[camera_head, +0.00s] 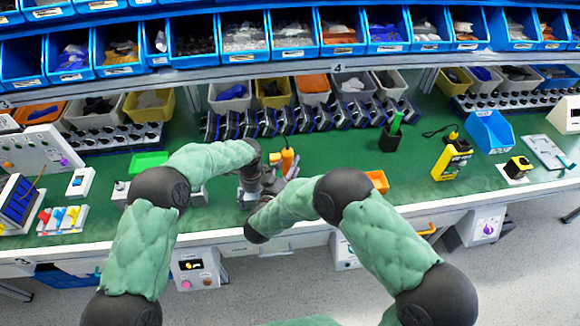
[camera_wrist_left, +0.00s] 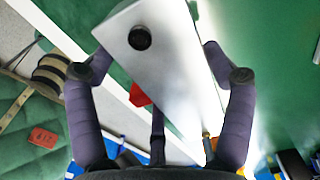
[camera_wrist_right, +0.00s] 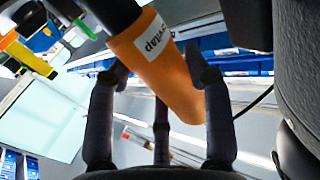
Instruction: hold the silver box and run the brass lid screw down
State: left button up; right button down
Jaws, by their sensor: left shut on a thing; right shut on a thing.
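My left gripper (camera_wrist_left: 158,62) is shut on the silver box (camera_wrist_left: 172,75), with its fingers on both sides. A round black part sits on the box's visible face. A small brass-coloured piece (camera_wrist_left: 207,143) shows near the box's lower end in the left wrist view; I cannot tell whether it is the lid screw. My right gripper (camera_wrist_right: 155,75) is shut around an orange tool handle (camera_wrist_right: 165,85) with a white label and a black section above it. The orange handle also shows upright in the head view (camera_head: 288,160). The tool's tip and any contact with the screw are hidden.
The green bench (camera_head: 330,165) carries a row of dark blue-edged units (camera_head: 310,118) behind my grippers. A yellow meter (camera_head: 451,160) stands further right. Clear bench lies between bin and meter.

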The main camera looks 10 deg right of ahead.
aim_at(288, 161)
jog(key=shift+r, duration=2.25)
pick_arm(q)
jog(key=o, duration=1.6)
pick_arm(e)
jog(key=shift+w, duration=0.1)
